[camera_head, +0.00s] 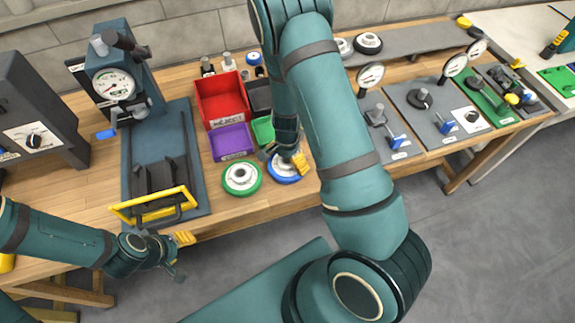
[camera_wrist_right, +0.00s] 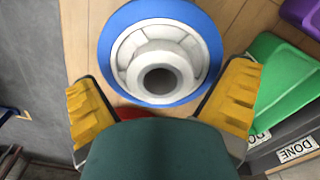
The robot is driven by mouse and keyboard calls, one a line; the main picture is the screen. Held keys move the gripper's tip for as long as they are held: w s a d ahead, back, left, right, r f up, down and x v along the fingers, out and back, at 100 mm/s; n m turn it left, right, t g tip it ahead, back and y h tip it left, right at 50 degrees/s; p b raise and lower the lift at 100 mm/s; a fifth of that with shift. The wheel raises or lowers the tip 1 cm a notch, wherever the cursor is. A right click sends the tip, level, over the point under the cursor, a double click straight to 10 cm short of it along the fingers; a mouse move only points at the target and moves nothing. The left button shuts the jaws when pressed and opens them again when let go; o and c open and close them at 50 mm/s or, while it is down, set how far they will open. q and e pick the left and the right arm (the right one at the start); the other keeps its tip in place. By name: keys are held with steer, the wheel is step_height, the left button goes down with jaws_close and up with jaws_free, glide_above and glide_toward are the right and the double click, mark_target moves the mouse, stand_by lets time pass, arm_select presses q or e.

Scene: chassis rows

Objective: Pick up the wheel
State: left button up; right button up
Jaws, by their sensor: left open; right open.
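A wheel with a blue rim and pale hub (camera_head: 284,172) lies flat on the wooden bench near its front edge, partly hidden by my right gripper. It also fills the upper middle of the right wrist view (camera_wrist_right: 160,60), its round hub hole facing me. My right gripper (camera_head: 285,158) is open just above the blue wheel, its yellow fingers on either side of it in the wrist view; I see no grip on it. A wheel with a green rim (camera_head: 241,178) lies just left of it. My left gripper (camera_head: 180,255) is open and empty in front of the bench.
Red (camera_head: 221,98), purple (camera_head: 232,141) and green (camera_head: 263,130) bins stand behind the wheels. A gauge press (camera_head: 163,165) with a yellow bar is at left. Gauge stations (camera_head: 435,108) and more wheels (camera_head: 367,43) are at right.

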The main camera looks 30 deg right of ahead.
steer(key=c, duration=1.4)
